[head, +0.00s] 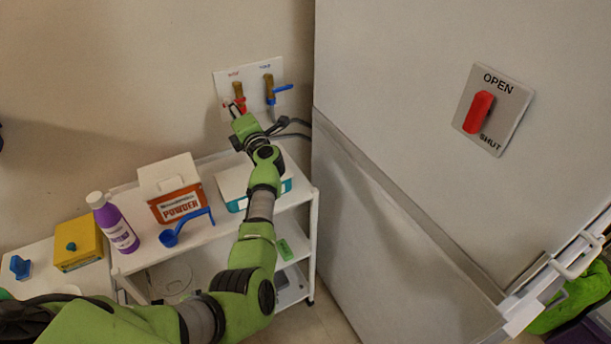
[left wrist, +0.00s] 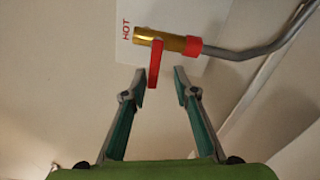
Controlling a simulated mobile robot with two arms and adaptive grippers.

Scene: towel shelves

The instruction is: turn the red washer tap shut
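The red washer tap (head: 239,98) is on the wall plate under a red label, partly hidden by my left gripper (head: 236,108) in the head view. In the left wrist view its brass body (left wrist: 172,41) lies beside the word HOT. Its red lever (left wrist: 154,65) stands across the body, pointing toward my left gripper (left wrist: 161,79). That gripper is open, with one fingertip on each side of the lever's lower end. The left fingertip looks close to the lever; I cannot tell whether it touches. A gap shows on the right. My right gripper is not in view.
A second tap with a blue lever (head: 282,88) is close on the right. Grey hoses (head: 292,122) run behind my arm. A large grey panel (head: 420,120) bounds the right.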

